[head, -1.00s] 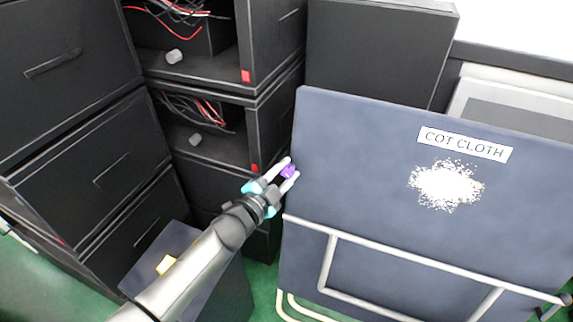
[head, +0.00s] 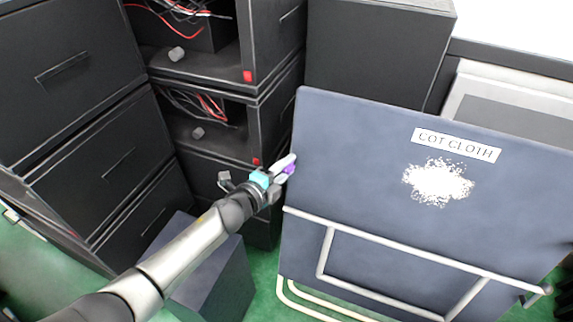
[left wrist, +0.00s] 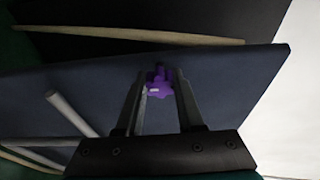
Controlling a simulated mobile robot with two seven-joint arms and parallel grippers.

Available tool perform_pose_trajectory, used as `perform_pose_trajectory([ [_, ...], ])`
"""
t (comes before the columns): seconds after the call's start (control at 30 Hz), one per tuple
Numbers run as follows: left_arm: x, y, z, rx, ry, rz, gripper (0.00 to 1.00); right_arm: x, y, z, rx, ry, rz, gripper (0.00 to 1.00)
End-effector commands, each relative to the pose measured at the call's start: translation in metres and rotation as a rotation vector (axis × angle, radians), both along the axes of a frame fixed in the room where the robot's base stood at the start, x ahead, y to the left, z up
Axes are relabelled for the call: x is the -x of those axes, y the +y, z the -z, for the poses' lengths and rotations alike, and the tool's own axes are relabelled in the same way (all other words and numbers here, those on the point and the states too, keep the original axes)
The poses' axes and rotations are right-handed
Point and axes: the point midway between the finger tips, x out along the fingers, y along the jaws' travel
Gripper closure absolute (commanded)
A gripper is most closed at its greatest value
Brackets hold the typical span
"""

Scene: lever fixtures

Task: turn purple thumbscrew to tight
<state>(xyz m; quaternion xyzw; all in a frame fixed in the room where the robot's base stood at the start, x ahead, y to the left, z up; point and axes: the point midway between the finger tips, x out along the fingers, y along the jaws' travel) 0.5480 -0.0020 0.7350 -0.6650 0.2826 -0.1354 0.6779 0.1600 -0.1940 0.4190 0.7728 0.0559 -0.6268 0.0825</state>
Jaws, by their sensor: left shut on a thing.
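The purple thumbscrew (head: 290,168) sits at the left edge of the dark blue panel labelled COT CLOTH. It also shows in the left wrist view (left wrist: 159,84), between the two fingers, with a small white mark on it. My left gripper (head: 287,168) reaches it from the lower left and is shut on it, one finger on each side. In the left wrist view the gripper's fingers (left wrist: 160,92) stand along both sides of the screw. The fingers hide part of the screw in the head view. My right gripper is in neither view.
The blue panel (head: 370,140) carries a white speckled patch (head: 437,182) and a pale tubular frame (head: 325,252). Black cabinets (head: 90,150) with open bays of wires stand left and behind. A dark box (head: 215,275) is below my left arm. Green floor shows around it.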

Motion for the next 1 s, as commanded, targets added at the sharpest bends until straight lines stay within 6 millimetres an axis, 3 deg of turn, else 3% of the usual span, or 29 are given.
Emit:
perform_pose_trajectory([
  [0.47, -0.0002, 0.0009, 0.0008, -0.019, -0.007, 0.001, 1.0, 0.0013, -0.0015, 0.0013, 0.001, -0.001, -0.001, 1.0],
  [0.5, -0.0002, 0.001, 0.0008, -0.019, -0.007, 0.001, 0.62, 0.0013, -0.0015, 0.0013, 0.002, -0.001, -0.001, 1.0],
  [0.77, -0.0001, 0.0005, 0.0004, -0.016, -0.006, 0.003, 0.33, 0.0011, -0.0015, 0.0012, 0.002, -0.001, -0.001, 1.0],
  [1.0, 0.0001, 0.0003, 0.0001, -0.015, -0.006, 0.002, 0.33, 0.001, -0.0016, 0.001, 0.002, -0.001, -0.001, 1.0],
])
